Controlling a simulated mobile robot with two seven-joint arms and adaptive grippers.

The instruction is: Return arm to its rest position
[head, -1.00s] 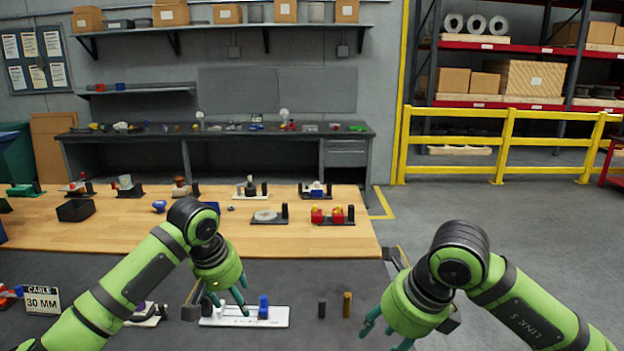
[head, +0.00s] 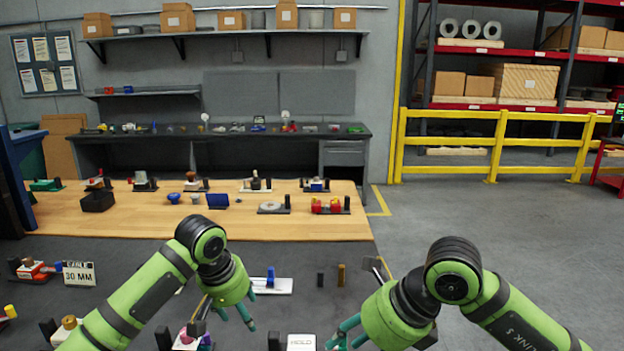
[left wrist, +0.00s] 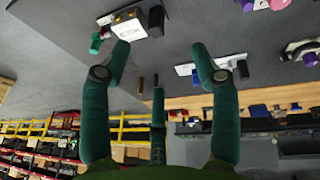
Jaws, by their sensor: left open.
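My left arm comes in from the left in the head view, and its green gripper (head: 236,312) hangs over the dark grey work surface. In the left wrist view its teal fingers (left wrist: 158,65) are spread apart with nothing between them. My right gripper (head: 345,335) is at the lower middle right of the head view, fingers pointing down and left. Its fingers overlap the arm body, so its opening is unclear. A white plate with a blue part (head: 270,279) lies just beyond my left gripper, partly hidden by it.
A brown peg (head: 341,275) and a dark peg (head: 320,280) stand between the arms. A white block (head: 301,342) sits at the bottom edge. A 30 MM sign (head: 78,274) stands at left. A wooden table (head: 130,222) with several valve parts lies behind. Floor at right is clear.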

